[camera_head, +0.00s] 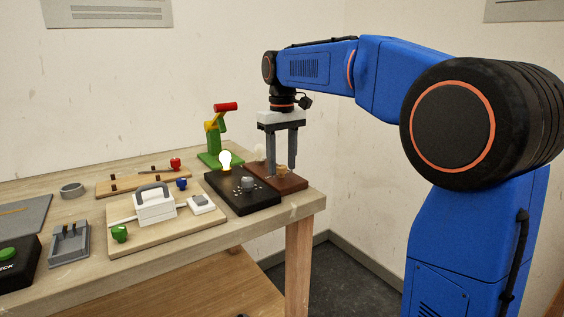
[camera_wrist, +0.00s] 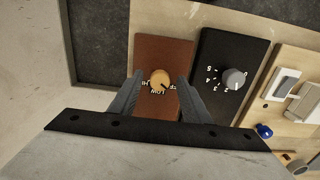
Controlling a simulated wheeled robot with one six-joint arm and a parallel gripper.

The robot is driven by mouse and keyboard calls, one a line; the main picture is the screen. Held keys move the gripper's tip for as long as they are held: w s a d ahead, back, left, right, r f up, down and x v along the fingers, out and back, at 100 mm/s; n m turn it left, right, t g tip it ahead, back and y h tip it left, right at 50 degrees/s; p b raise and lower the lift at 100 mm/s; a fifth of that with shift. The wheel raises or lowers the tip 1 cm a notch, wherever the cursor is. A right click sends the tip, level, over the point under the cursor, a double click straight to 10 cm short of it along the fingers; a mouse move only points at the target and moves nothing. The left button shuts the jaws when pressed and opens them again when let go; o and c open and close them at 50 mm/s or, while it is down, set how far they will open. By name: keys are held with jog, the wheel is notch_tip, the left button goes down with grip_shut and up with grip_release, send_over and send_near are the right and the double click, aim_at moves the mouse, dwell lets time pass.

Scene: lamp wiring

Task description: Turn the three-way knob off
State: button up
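The three-way knob is a round tan knob (camera_wrist: 160,79) on a reddish-brown base (camera_wrist: 163,45), with HI, LOW and partly hidden OFF lettering around its lower side in the wrist view. A small dark mark shows at the knob's lower right; I cannot tell exactly which label it points to. In the head view the knob (camera_head: 283,170) sits on the brown base (camera_head: 292,184) at the table's right end. My gripper (camera_head: 281,172) points down over it. In the wrist view my gripper (camera_wrist: 160,75) is open, one finger on each side of the knob, with gaps between.
Beside it is a black base (camera_wrist: 209,107) with a grey numbered dial (camera_wrist: 233,79); a lit bulb (camera_head: 225,160) stands there. A green stand with a red top (camera_head: 226,107) is behind. A board with a white switch (camera_head: 201,203) lies left. The table edge is close on the right.

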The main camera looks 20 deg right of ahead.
aim_at(282, 167)
notch_tip(282, 167, up, 17)
jog(key=shift+r, duration=0.2)
dwell(0.5)
jog(key=s+d+f+m+t, duration=0.1)
jog(key=s+d+f+t, duration=0.1)
jog(key=s+f, duration=1.4)
jog(key=s+d+f+m+t, duration=0.2)
jog(key=s+d+f, duration=0.3)
jog(key=s+f, duration=1.2)
notch_tip(282, 167, down, 4)
jog(key=shift+s+r+m+t, duration=0.1)
jog(key=shift+s+m+t, duration=0.1)
jog(key=shift+m+t, duration=0.15)
